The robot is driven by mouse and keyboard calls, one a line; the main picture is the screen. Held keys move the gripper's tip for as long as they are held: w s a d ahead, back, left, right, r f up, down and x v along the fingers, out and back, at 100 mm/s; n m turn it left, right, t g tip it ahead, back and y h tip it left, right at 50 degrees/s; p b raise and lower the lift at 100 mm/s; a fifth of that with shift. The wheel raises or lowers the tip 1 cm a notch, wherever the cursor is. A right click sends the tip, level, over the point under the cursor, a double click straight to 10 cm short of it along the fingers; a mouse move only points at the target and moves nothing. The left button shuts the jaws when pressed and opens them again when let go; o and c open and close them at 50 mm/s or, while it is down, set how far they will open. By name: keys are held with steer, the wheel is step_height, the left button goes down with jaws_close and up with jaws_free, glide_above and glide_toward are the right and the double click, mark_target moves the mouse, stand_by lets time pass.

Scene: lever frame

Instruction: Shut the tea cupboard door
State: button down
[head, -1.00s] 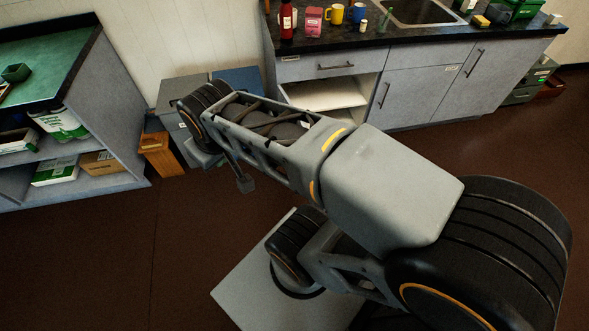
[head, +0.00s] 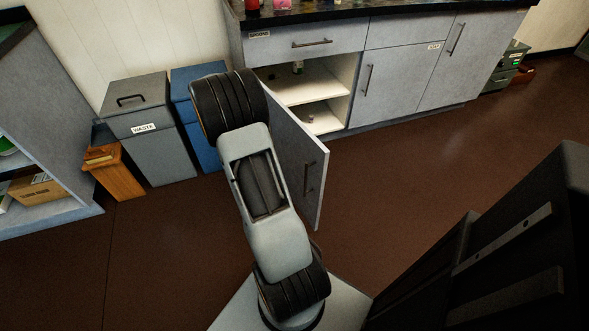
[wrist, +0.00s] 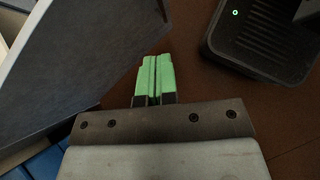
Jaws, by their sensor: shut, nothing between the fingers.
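The cupboard door (head: 300,165) is a grey-blue panel with a dark bar handle, standing wide open and jutting out towards me from the left of the open cupboard (head: 333,85). Inside are pale shelves with a few small items. In the wrist view a large grey-blue panel, apparently the door (wrist: 75,65), fills the left. My gripper (wrist: 156,62) has green fingertips pressed together, empty, just right of that panel over brown floor. I cannot tell whether they touch it. In the head view my arm hides the gripper and part of the door.
Left of the door stand a blue bin (head: 197,112), a grey bin (head: 152,140) labelled WASTE and an orange-brown bin (head: 117,170). A shelf unit (head: 42,130) is at far left. Floor right of the door is clear.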

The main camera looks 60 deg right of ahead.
steer(key=s+d+r+b+x, duration=0.1)
steer(key=b+x, duration=0.3)
steer(key=x, duration=1)
steer(key=shift+s+d+r, duration=0.15)
steer(key=shift+s+r, duration=0.1)
steer(key=shift+r, duration=0.2)
steer(key=shift+d, duration=0.1)
